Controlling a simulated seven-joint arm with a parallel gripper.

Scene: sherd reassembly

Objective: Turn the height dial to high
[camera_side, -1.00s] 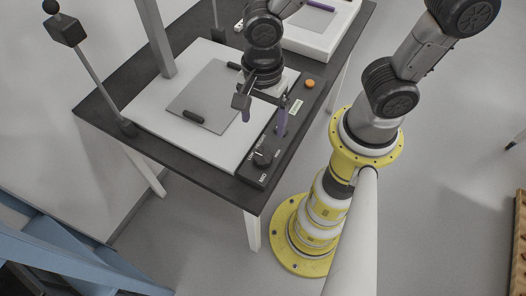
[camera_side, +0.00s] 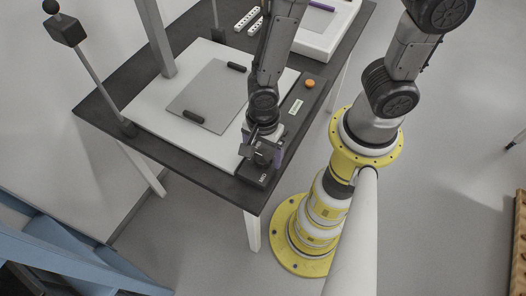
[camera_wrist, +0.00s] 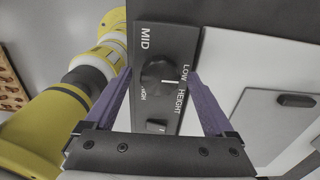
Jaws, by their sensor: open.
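The height dial (camera_wrist: 157,71) is a round dark knob on a black control strip (camera_wrist: 190,45). Its white pointer mark faces right, toward the LOW label; MID is printed above and HIGH below left. In the wrist view, my gripper (camera_wrist: 158,76) is open, with one purple finger on each side of the dial. I cannot tell whether the fingers touch it. In the side view, my gripper (camera_side: 262,158) is over the front end of the strip and hides the dial.
A small rocker switch (camera_wrist: 157,126) sits near the dial. An orange button (camera_side: 310,84) is farther back on the strip. A grey plate (camera_side: 207,88) with black handles lies on the white board (camera_side: 150,115). A post with a dark box (camera_side: 64,30) stands left.

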